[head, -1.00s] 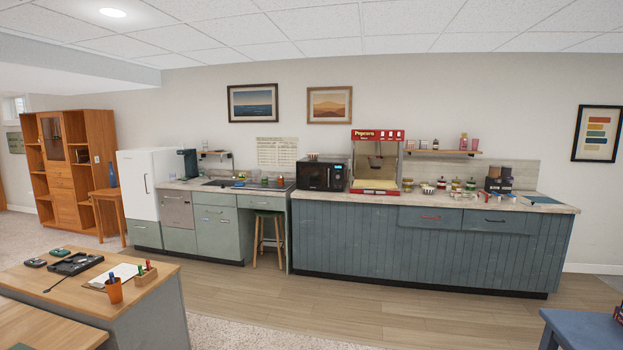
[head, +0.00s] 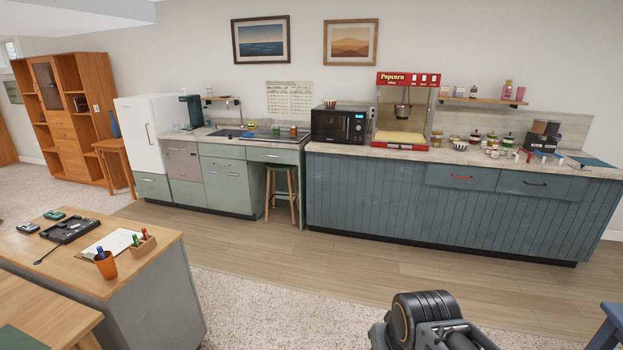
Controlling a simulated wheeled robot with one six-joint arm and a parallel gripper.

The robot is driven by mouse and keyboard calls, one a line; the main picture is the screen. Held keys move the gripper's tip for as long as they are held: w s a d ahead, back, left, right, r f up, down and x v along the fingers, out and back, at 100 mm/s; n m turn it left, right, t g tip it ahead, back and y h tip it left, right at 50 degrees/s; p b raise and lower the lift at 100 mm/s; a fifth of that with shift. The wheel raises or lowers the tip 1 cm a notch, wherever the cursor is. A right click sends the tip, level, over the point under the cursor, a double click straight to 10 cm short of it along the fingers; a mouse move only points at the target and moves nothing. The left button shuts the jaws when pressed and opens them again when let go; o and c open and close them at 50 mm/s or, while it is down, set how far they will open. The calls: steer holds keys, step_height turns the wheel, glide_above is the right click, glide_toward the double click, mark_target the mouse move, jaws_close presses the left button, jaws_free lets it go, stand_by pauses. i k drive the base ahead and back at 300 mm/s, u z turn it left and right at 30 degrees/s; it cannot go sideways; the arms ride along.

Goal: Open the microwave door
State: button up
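The black microwave (head: 338,126) stands on the counter against the back wall in the head view, just left of the red popcorn machine. Its door (head: 328,125) faces me and looks shut, with a control panel and a small lit display at its right side. Part of my arm shows at the bottom right of the view, far from the microwave. The fingers of my gripper cannot be made out.
A long blue-green counter (head: 400,195) runs below the microwave. The popcorn machine (head: 404,110) stands close on its right. A wooden stool (head: 281,190) is tucked under the counter. A desk (head: 165,245) stands at the lower left. The floor before the counter is clear.

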mark_target(328, 126)
steer(key=z, duration=0.15)
steer(key=i, duration=2.3)
steer(key=u, duration=0.15)
steer(key=i, duration=2.8)
steer(key=u, duration=0.25)
